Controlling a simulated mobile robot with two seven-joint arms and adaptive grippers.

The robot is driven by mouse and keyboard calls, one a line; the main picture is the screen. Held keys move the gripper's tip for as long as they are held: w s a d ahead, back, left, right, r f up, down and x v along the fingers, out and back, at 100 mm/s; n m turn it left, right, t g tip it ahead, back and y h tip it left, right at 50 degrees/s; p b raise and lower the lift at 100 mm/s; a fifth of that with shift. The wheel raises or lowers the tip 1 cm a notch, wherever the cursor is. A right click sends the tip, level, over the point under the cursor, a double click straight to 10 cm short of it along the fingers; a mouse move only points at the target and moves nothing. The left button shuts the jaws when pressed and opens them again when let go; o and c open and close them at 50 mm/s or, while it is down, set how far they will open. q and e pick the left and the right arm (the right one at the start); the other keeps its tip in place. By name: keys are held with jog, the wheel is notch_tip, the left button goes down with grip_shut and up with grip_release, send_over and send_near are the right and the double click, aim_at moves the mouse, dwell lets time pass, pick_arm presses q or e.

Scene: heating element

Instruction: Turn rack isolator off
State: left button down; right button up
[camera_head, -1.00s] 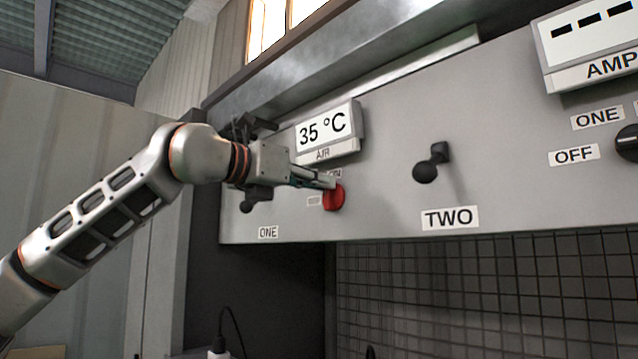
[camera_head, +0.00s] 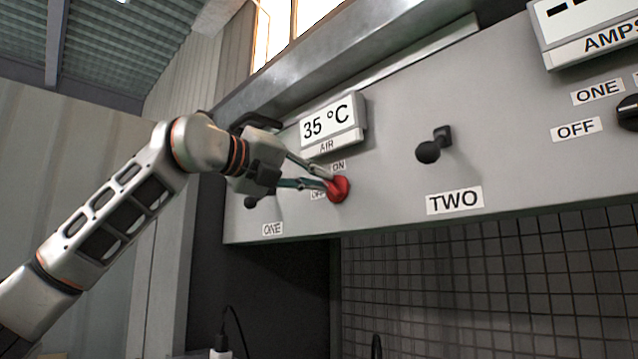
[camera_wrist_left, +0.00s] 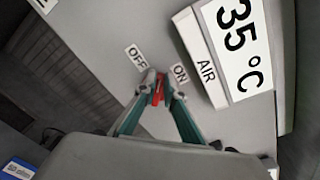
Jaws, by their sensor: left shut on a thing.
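The red isolator knob (camera_head: 339,188) sits on the grey panel (camera_head: 392,190), below the 35 °C display. My left gripper (camera_head: 329,185) is shut on the knob, with one finger above and one below. In the left wrist view the knob (camera_wrist_left: 158,92) shows as a small red piece between the fingertips (camera_wrist_left: 161,88). The ON label (camera_head: 339,166) is just above the knob. The OFF label (camera_head: 318,195) is to its lower left and partly hidden by a finger in the head view. The OFF label (camera_wrist_left: 137,57) is clear in the wrist view. My right gripper is not in view.
The AIR display (camera_head: 328,122) stands out from the panel just above the gripper. A black lever (camera_head: 432,149) above the TWO label is to the right, and another (camera_head: 250,203) near the ONE label is partly behind my gripper. A rotary switch (camera_head: 627,112) is at the far right.

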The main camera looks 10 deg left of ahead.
pick_arm(q)
jog(key=n, duration=0.3)
jog(key=f+n+b, duration=0.1)
jog(key=n, duration=0.4)
jog(key=shift+w+a+f+n+b, duration=0.2)
jog(key=shift+a+f+n+b, duration=0.1)
jog(key=shift+f, duration=0.05)
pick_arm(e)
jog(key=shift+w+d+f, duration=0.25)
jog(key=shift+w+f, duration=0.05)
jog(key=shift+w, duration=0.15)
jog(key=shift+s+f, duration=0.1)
pick_arm(q)
jog(key=c, duration=2.1)
grip_release()
jog(key=shift+c, duration=0.2)
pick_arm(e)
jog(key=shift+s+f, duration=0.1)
